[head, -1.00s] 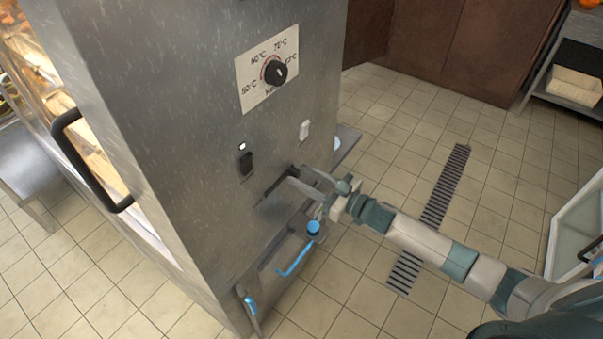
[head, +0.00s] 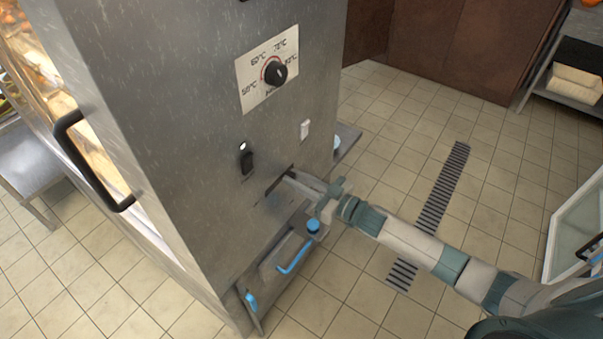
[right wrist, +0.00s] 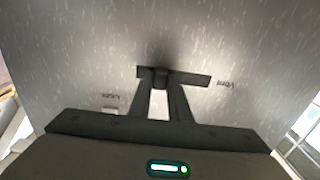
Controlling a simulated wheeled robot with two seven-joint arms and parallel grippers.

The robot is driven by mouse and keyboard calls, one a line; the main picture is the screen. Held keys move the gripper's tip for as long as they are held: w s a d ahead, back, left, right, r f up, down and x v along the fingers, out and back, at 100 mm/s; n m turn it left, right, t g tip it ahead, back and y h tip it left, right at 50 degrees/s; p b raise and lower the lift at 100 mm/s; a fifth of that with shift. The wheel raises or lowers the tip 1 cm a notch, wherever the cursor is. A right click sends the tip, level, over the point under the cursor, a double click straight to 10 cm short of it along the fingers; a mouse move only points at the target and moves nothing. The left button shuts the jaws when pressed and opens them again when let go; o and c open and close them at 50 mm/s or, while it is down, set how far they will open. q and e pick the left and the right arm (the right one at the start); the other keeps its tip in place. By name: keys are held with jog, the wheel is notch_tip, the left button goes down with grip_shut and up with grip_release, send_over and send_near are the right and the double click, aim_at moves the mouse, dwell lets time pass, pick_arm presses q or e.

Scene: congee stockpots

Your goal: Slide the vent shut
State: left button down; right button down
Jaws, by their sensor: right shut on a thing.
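The vent is a dark horizontal slot (head: 279,181) in the steel front of a tall cabinet, and it also shows in the right wrist view (right wrist: 195,78). A small dark slider knob (right wrist: 160,79) stands in the slot, left of its middle in the right wrist view. My right gripper (head: 290,178) reaches the slot from the right. Its fingertips (right wrist: 160,86) are shut on the knob, seen in the right wrist view. The upside-down word "Vent" (right wrist: 231,85) is beside the slot. In the head view the fingers hide the knob. My left gripper is not in view.
Above the slot are a black switch (head: 246,162), a white switch (head: 305,129) and a temperature dial (head: 275,72). Below is a drawer or tap part with a blue handle (head: 294,256) and blue knob (head: 313,225). A black door handle (head: 88,160) is at left.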

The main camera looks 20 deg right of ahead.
aim_at(268, 191)
jog(key=s+a, duration=0.2)
jog(key=s+a+p, duration=0.1)
jog(key=s+a, duration=0.1)
jog(key=a, duration=0.1)
jog(key=shift+p, duration=0.3)
jog(key=shift+s+a, duration=0.3)
jog(key=shift+a, duration=0.1)
jog(key=shift+f, duration=0.1)
jog(key=c, duration=1.6)
grip_release()
jog(key=shift+c, duration=0.2)
